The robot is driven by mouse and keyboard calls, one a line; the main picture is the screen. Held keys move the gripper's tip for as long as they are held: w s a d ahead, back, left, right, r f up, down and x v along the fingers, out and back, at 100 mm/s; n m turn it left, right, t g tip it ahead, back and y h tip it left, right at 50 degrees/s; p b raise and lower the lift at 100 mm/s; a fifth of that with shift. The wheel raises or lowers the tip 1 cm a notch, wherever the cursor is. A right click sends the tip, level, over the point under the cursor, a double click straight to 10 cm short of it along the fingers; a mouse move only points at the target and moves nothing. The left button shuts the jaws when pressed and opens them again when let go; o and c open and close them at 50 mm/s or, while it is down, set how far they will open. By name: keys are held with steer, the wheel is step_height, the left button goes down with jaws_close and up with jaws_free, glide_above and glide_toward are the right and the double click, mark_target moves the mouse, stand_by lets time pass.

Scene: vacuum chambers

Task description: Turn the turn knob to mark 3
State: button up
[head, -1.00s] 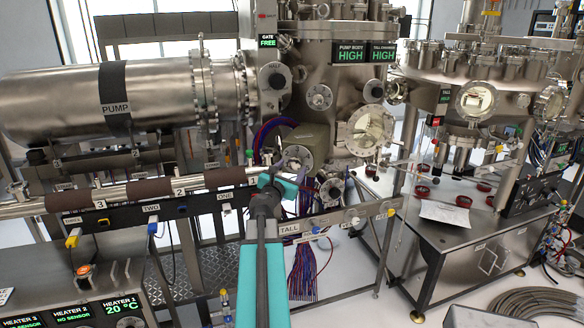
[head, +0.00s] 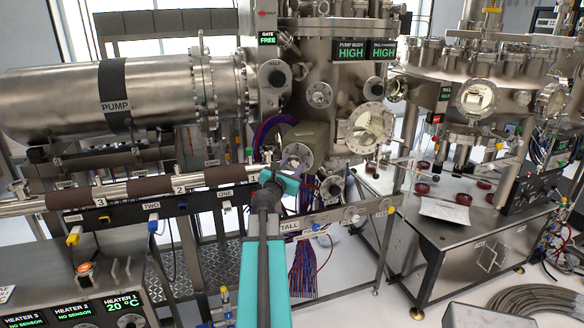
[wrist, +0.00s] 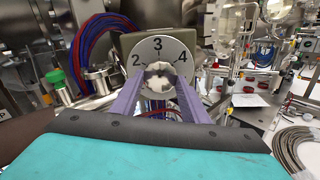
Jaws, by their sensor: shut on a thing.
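The turn knob (wrist: 160,83) sits low on a round pale dial plate (wrist: 178,49) in the wrist view. The dial plate shows the marks 2, 3 and 4, with 3 at the top, 2 on the left and 4 on the right. My gripper (wrist: 159,79) has its two purple fingers on either side of the knob, shut on it. I cannot make out a pointer on the knob, so its setting is unclear. In the head view, the dial plate (head: 298,157) faces forward below the tall chamber, and my arm's teal wrist hides part of the area around it.
A bundle of red and blue cables (wrist: 95,40) and a green-capped fitting (wrist: 56,77) lie left of the dial in the wrist view. A rail with padded sleeves (head: 223,176) runs left of my arm in the head view. A metal bench (head: 440,250) stands at the right.

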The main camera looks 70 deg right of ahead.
steer(key=shift+d+m+b, duration=0.15)
steer(key=shift+m+b, duration=0.25)
steer(key=shift+b, duration=0.2)
steer(key=m+b, duration=0.3)
steer(key=b, duration=0.1)
steer(key=shift+f, duration=0.15)
steer(key=m+b, duration=0.3)
steer(key=b, duration=0.1)
steer(key=shift+m, duration=0.3)
steer(key=m+b, duration=0.6)
steer(key=b, duration=0.1)
steer(key=shift+b, duration=0.3)
steer(key=m+b, duration=0.6)
steer(key=shift+r+b, duration=0.25)
steer(key=shift+b, duration=0.15)
steer(key=m+b, duration=0.3)
steer(key=shift+r+b, duration=0.15)
steer(key=shift+b, duration=0.15)
steer(key=shift+r+m+b, duration=0.15)
steer(key=shift+m+b, duration=0.2)
steer(key=shift+m, duration=0.35)
